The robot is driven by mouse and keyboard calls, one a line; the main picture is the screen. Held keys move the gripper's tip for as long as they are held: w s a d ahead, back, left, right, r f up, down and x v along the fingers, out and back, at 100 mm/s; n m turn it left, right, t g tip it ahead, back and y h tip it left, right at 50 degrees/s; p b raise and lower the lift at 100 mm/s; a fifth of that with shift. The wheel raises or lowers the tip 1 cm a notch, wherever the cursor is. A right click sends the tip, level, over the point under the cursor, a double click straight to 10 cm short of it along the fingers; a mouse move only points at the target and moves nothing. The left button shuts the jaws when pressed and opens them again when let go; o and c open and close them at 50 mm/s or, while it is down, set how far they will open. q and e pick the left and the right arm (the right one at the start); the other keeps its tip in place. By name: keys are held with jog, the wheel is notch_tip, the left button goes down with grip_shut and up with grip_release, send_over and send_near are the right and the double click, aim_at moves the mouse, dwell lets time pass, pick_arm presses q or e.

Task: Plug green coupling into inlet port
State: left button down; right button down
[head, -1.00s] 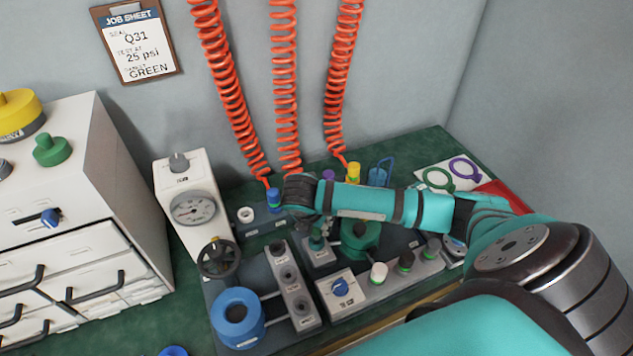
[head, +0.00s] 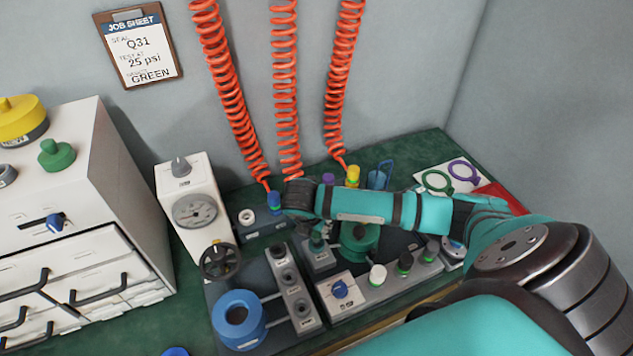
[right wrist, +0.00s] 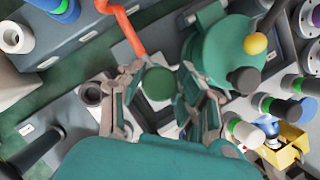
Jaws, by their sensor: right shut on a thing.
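The green coupling (right wrist: 158,84) shows in the right wrist view as a round green top between the two fingers of my right gripper (right wrist: 157,97), which is shut on it. An orange hose (right wrist: 126,30) runs down towards it. In the head view my right gripper (head: 317,243) points down over the bench and my wrist partly hides it. A block with several dark round ports (head: 280,252) stands just left of it. A dark open socket (right wrist: 92,93) lies left of the coupling in the wrist view. I cannot read which port is the inlet. My left gripper is out of view.
A green domed vessel (head: 360,237) stands close right of the gripper. A blue coupling (head: 274,199) and a yellow one (head: 353,172) stand at the back.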

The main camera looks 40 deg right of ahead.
jog(key=shift+f, duration=1.4)
jog(key=c, duration=0.8)
grip_release()
jog(key=v, duration=1.2)
jog(key=shift+d, duration=0.1)
